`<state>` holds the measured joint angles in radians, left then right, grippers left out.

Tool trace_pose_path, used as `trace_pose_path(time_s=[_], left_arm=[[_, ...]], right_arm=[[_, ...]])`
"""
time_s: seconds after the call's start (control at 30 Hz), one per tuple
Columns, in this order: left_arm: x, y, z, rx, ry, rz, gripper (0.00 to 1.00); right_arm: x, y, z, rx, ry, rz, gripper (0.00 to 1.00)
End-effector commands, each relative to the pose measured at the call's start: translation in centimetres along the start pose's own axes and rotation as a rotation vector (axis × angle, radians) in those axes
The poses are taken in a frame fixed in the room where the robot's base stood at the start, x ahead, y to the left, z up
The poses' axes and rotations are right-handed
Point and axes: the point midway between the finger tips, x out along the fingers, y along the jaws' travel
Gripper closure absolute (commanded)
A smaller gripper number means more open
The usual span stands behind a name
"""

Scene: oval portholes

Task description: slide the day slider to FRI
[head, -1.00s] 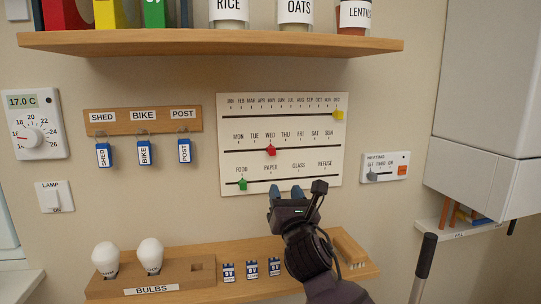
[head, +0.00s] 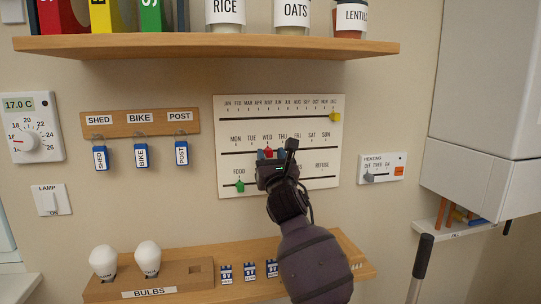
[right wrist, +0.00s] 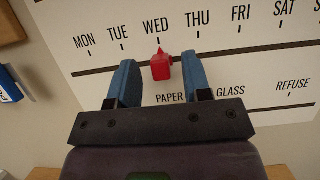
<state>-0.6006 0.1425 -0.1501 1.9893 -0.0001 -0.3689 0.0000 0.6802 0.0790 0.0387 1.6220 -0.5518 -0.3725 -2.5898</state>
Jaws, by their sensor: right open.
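The white calendar board (head: 225,110) hangs on the wall with three slider tracks. The red day slider (head: 268,151) sits on the middle track at WED. In the right wrist view the red slider (right wrist: 161,66) shows under the WED label, left of THU and FRI. My right gripper (head: 270,154) is in front of the board at the day track. Its two blue fingers are open, one on each side of the red slider, with gaps visible in the right wrist view (right wrist: 160,82). My left gripper is not in view.
The yellow month slider (head: 335,117) is at DEC on the top track. The green slider (head: 240,186) is at FOOD on the bottom track. A heating switch panel (head: 382,168) is right of the board. A wooden shelf (head: 200,46) is above; a lower shelf (head: 215,290) holds bulbs.

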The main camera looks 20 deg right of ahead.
Motion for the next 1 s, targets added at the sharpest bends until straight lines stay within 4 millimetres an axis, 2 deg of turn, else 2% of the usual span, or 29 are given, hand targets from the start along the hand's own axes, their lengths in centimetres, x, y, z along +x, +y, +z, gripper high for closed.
trace_pose_path(time_s=[0.13, 0.4, 0.47, 0.7, 1.0], left_arm=[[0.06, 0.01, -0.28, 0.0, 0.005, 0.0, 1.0], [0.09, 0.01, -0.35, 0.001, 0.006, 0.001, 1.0], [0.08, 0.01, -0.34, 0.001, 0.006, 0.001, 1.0], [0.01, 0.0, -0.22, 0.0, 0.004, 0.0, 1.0], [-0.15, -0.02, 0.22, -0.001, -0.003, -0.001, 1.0]], right_arm=[[0.65, 0.02, 0.02, 0.002, 0.0, 0.0, 0.55], [0.72, 0.0, -0.01, 0.001, 0.0, 0.0, 0.55], [0.71, -0.01, -0.01, 0.001, 0.0, 0.0, 0.63], [0.7, -0.01, -0.01, 0.001, 0.0, 0.0, 1.0], [0.94, -0.15, -0.17, -0.001, 0.0, 0.0, 1.0]])
